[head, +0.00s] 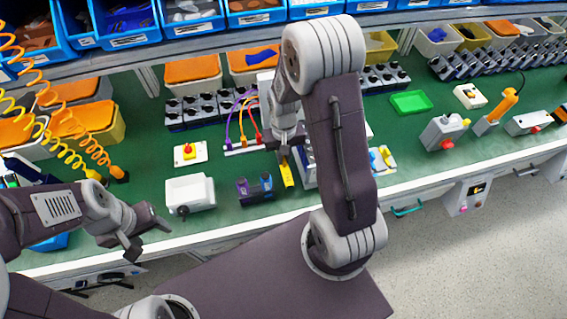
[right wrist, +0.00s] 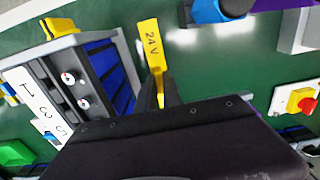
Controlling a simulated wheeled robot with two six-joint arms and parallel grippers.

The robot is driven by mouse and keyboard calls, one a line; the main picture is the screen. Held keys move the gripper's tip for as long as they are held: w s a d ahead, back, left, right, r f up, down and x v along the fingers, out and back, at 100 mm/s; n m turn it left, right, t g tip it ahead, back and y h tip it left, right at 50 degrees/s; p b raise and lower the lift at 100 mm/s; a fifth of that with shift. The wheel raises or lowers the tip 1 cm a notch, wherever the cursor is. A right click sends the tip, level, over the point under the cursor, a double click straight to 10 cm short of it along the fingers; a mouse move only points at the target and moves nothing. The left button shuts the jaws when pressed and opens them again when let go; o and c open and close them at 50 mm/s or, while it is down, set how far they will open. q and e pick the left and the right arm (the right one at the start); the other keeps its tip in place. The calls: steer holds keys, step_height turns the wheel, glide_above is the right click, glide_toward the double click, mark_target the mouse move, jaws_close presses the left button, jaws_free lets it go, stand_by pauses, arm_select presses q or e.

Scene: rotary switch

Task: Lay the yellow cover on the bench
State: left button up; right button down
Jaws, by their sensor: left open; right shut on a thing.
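The yellow cover (head: 287,174), a narrow strip, hangs below my right gripper (head: 284,152) above the green bench (head: 225,212). In the right wrist view the yellow cover (right wrist: 152,42) shows the print "24 V", and its narrow end runs between the fingers of my right gripper (right wrist: 162,98), which is shut on it. Whether the cover touches the bench is hard to tell. My left gripper (head: 140,235) is open and empty near the front edge at the left. A switch unit with knobs and blue ribs (right wrist: 85,95) stands beside the cover, mostly hidden by my right arm in the head view.
A white box (head: 190,192) and a dark block with purple and blue knobs (head: 254,190) stand left of the cover. A red button on a yellow base (head: 188,152) lies behind the box. A green tray (head: 411,102) lies at the right.

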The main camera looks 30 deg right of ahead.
mark_target(284, 159)
step_height(284, 159, down, 3)
steer(key=shift+s+f, duration=0.1)
steer(key=shift+s, duration=0.05)
steer(key=shift+f, duration=0.15)
steer(key=c, duration=1.5)
jaws_free()
steer(key=shift+f, duration=0.1)
steer(key=shift+r, duration=0.3)
step_height(284, 159, up, 12)
steer(key=shift+f+p, duration=0.1)
steer(key=shift+p, duration=0.5)
